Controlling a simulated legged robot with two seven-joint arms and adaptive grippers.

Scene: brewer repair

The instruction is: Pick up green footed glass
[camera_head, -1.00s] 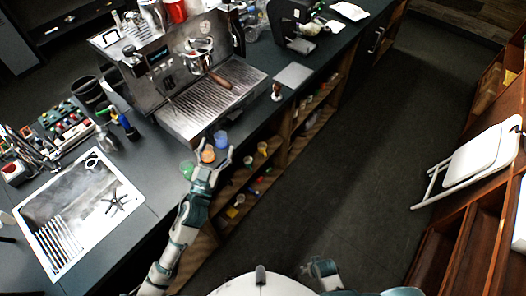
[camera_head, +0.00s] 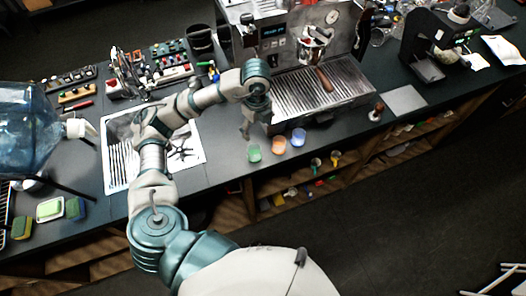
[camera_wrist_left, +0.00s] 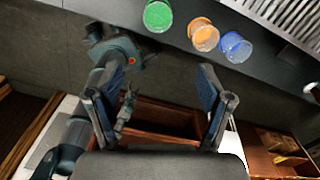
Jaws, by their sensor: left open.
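A green glass (camera_head: 253,153) stands on the dark counter near its front edge, left of an orange glass (camera_head: 279,144) and a blue glass (camera_head: 298,137). My left gripper (camera_head: 246,127) points down behind the green glass, apart from it. In the left wrist view the open, empty fingers (camera_wrist_left: 160,78) are spread, and the green glass (camera_wrist_left: 157,15) lies beyond them at the top edge. The orange glass (camera_wrist_left: 203,34) and blue glass (camera_wrist_left: 235,47) are to its right. The foot of the green glass is not clear. My right gripper is not in the head view.
The espresso machine (camera_head: 274,46) with its drip tray (camera_head: 318,96) stands behind the glasses. A tamper (camera_head: 376,112) stands to the right. A sink tray (camera_head: 122,152) is left, under my arm. Open shelves (camera_head: 345,170) with small items sit below the counter's front edge.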

